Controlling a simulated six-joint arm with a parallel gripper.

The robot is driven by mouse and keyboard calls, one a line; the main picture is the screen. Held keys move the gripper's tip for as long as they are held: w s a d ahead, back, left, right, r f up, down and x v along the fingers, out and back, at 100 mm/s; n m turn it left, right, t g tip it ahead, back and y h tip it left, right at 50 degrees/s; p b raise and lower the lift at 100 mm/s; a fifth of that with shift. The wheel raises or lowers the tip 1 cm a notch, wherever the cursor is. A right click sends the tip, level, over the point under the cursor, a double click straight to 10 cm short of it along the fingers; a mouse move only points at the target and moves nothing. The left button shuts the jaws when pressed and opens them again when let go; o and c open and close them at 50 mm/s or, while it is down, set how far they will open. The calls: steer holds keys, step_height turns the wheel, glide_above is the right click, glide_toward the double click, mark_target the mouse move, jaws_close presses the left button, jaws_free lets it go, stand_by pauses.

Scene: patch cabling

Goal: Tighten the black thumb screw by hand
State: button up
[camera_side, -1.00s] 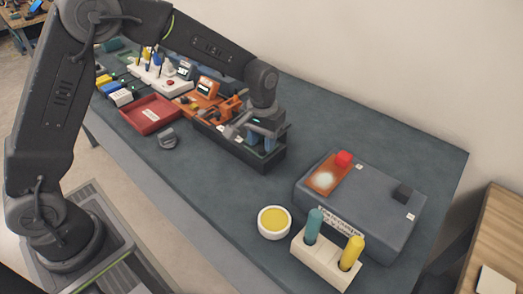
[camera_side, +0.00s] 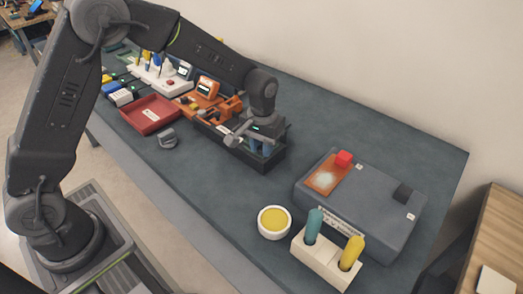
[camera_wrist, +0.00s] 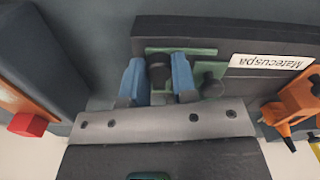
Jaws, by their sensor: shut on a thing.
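My gripper (camera_wrist: 158,82) has blue fingers, shut on a black thumb screw (camera_wrist: 159,62) that stands on a green plate (camera_wrist: 205,51) in the wrist view. A second dark knob (camera_wrist: 211,82) stands just right of the right finger, apart from the screw. In the side view my gripper (camera_side: 262,147) points down into a long dark box (camera_side: 232,154); the screw is hidden there. How far the screw is turned in cannot be told.
A label (camera_wrist: 268,62) is on the box. Orange devices (camera_side: 207,90) stand behind it. A red tray (camera_side: 151,115) and a grey part (camera_side: 168,140) lie left.

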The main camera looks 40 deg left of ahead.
steer(key=m, duration=0.5)
steer(key=shift+c, duration=0.3)
steer(key=shift+m, duration=0.9)
steer(key=m, duration=0.3)
steer(key=m, duration=0.3)
steer(key=shift+m, duration=1.2)
